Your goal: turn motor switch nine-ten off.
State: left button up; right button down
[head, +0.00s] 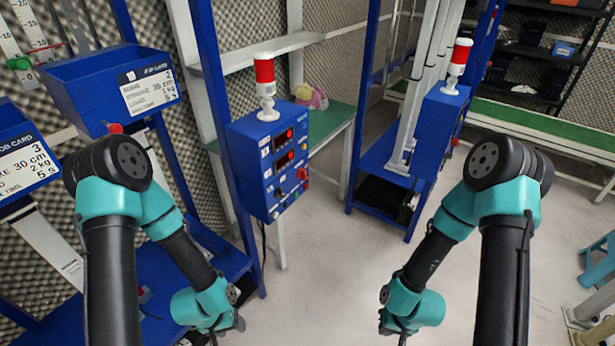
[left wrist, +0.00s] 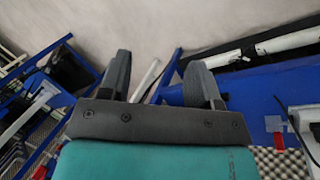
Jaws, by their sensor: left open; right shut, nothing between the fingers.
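A blue control box (head: 262,170) with red displays, buttons and a red-and-white signal lamp on top stands at centre left in the head view. A red knob (head: 302,174) shows on its front. The labels are too small to read, so I cannot tell which control is motor switch nine-ten. My left gripper (head: 232,325) is low in the head view, below the box and apart from it. In the left wrist view its two fingers (left wrist: 160,85) are spread with nothing between them. My right gripper (head: 392,328) is low, right of centre, shut and empty.
A second blue box (head: 440,112) with a signal lamp stands further right on a blue frame. Blue posts, a green-topped table (head: 332,122) and blue bins (head: 110,85) flank the left side. The pale floor (head: 330,260) between my arms is clear.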

pick_arm(q)
jog(key=shift+o, duration=1)
jog(key=w+d+f+m+g, duration=0.2)
jog(key=w+d+f+m, duration=0.1)
jog(key=w+d, duration=0.3)
jog(key=shift+w+m+g, duration=0.2)
jog(key=shift+m+g, duration=0.2)
jog(key=w+d+r+m+t+y, duration=0.1)
jog(key=w+d+m+y, duration=0.3)
jog(key=w, duration=0.6)
jog(key=w+d+r+m+t+y, duration=0.1)
jog(key=w+d+m+y, duration=0.2)
jog(key=w+d+y, duration=0.6)
jog(key=w+d+r+n+t+y, duration=0.1)
jog(key=w+d+r+t+y, duration=0.2)
jog(key=w+d+r+t, duration=0.2)
jog(key=w+d+r+n+t+y, duration=0.1)
jog(key=w+d+r+t, duration=0.4)
jog(key=d+r, duration=0.7)
notch_tip(320, 180, up, 2)
jog(key=shift+w+r+y, duration=0.1)
jog(key=shift+w+y, duration=0.55)
jog(key=shift+y, duration=0.25)
